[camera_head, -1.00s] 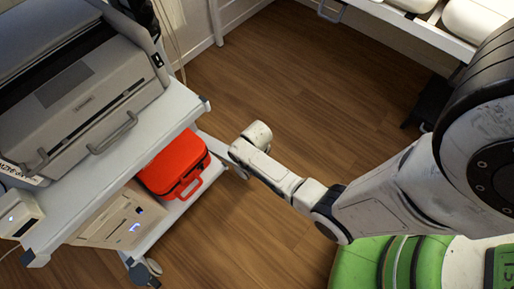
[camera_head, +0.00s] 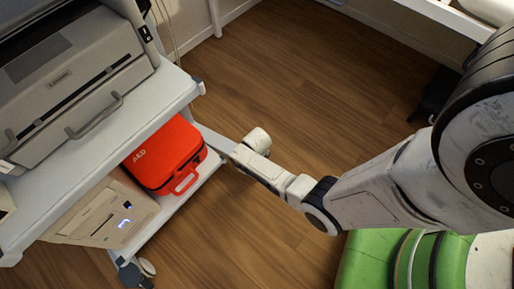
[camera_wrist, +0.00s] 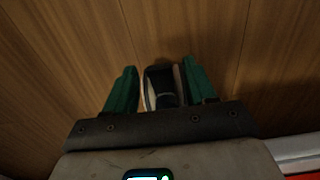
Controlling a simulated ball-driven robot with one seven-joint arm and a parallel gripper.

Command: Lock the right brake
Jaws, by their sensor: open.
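A grey cart holds a printer-like machine; its lower shelf (camera_head: 187,196) carries a red AED case. In the wrist view, a dark and pale caster with its brake part (camera_wrist: 160,88) shows between the two green fingers of my gripper (camera_wrist: 159,66). The fingers are apart, one on each side of it; I cannot tell whether they touch it. The lever's position is unclear. In the head view, my arm reaches the cart's right front corner, hiding the right caster and my fingers. The left front caster (camera_head: 137,272) shows at lower left.
The red AED case (camera_head: 167,155) sits near the shelf's right end, close to my arm. A beige box (camera_head: 110,212) stands left of it. Wooden floor (camera_head: 300,90) is clear behind my arm. A white bed-like frame (camera_head: 440,14) is at upper right.

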